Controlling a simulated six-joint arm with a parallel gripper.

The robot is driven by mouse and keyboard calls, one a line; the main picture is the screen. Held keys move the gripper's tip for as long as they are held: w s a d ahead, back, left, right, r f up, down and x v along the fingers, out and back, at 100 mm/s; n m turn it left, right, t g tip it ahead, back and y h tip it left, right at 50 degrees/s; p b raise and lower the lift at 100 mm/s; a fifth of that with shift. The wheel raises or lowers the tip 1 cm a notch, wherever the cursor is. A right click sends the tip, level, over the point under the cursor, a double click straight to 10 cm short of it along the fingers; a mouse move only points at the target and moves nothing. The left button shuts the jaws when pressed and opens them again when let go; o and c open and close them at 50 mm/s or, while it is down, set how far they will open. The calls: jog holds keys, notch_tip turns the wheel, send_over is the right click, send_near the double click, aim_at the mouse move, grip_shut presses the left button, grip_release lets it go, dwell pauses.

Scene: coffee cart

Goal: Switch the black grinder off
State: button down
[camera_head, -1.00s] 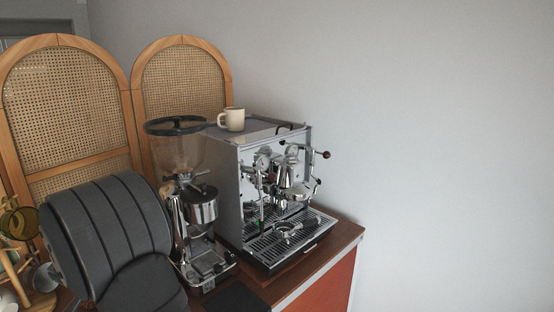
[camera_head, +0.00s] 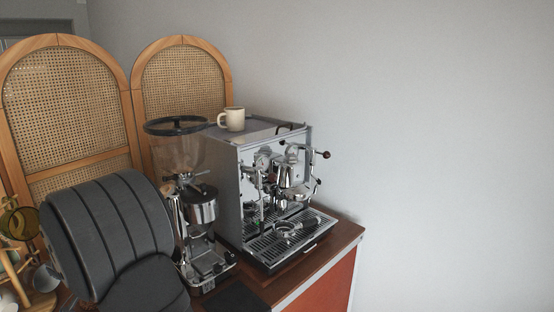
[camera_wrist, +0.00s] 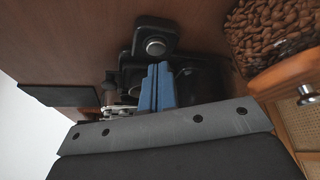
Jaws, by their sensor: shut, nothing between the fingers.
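A grinder with a clear hopper (camera_head: 178,152), black lid and chrome body (camera_head: 202,213) stands left of the espresso machine in the head view. My dark arm covers the counter to its left, and my gripper is hidden there. In the wrist view, my gripper (camera_wrist: 157,88) has its blue fingers shut with nothing between them. Beyond the fingertips is a black part with a round silver knob (camera_wrist: 155,46); the fingers appear close to it, but I cannot tell whether they touch. A dark body (camera_wrist: 205,82) lies partly hidden behind the fingers. I cannot make out the switch's position.
The chrome espresso machine (camera_head: 228,180) stands on the wooden counter (camera_head: 338,238), with a cream cup (camera_head: 232,119) on top. A black mat (camera_head: 240,297) lies at the counter's front. Coffee beans (camera_wrist: 268,28) show at the wrist view's upper right. Cane screens (camera_head: 65,100) stand behind.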

jog(key=shift+r, duration=1.85)
